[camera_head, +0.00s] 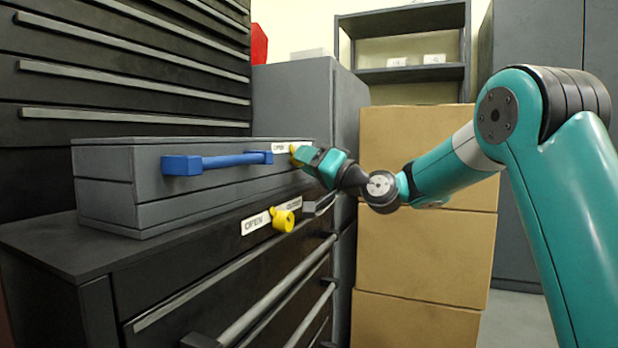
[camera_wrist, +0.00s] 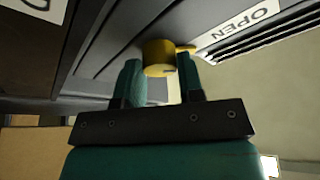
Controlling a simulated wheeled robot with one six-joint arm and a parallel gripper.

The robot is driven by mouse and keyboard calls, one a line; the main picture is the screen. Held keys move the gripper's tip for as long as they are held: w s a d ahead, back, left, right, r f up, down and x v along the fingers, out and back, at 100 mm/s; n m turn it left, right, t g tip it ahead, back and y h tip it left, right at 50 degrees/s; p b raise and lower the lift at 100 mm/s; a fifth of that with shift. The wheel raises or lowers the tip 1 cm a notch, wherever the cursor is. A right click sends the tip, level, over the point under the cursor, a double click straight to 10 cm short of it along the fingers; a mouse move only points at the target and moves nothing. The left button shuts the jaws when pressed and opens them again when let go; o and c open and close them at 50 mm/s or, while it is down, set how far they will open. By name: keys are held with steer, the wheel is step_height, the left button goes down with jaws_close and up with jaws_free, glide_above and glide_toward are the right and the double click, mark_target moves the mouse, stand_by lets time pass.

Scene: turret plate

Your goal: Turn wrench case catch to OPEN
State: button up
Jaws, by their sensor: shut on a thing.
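The grey wrench case (camera_head: 110,188) with a blue handle (camera_head: 218,162) lies on top of the black tool cabinet. At its right end is a yellow catch (camera_head: 295,154), beside a white OPEN label (camera_head: 281,148). My gripper (camera_head: 304,157) is at this catch and partly hides it. In the wrist view, my gripper's teal fingers (camera_wrist: 160,75) are on either side of the yellow catch (camera_wrist: 158,57), shut on it. The OPEN label (camera_wrist: 238,27) shows to its right there. I cannot tell the catch's exact turn.
A second yellow catch (camera_head: 283,220) with its own OPEN label (camera_head: 255,223) is on the cabinet (camera_head: 60,252) below the case. Cabinet drawer handles (camera_head: 280,292) stick out in front. Stacked cardboard boxes (camera_head: 405,250) stand behind my arm. Grey shelves (camera_head: 405,45) are at the back.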

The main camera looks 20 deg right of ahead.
steer(key=shift+n, duration=0.3)
steer(key=o, duration=0.9)
steer(key=shift+o, duration=0.2)
steer(key=b+v, duration=1.1)
steer(key=v, duration=0.6)
steer(key=shift+d, duration=0.2)
steer(key=shift+a, duration=0.1)
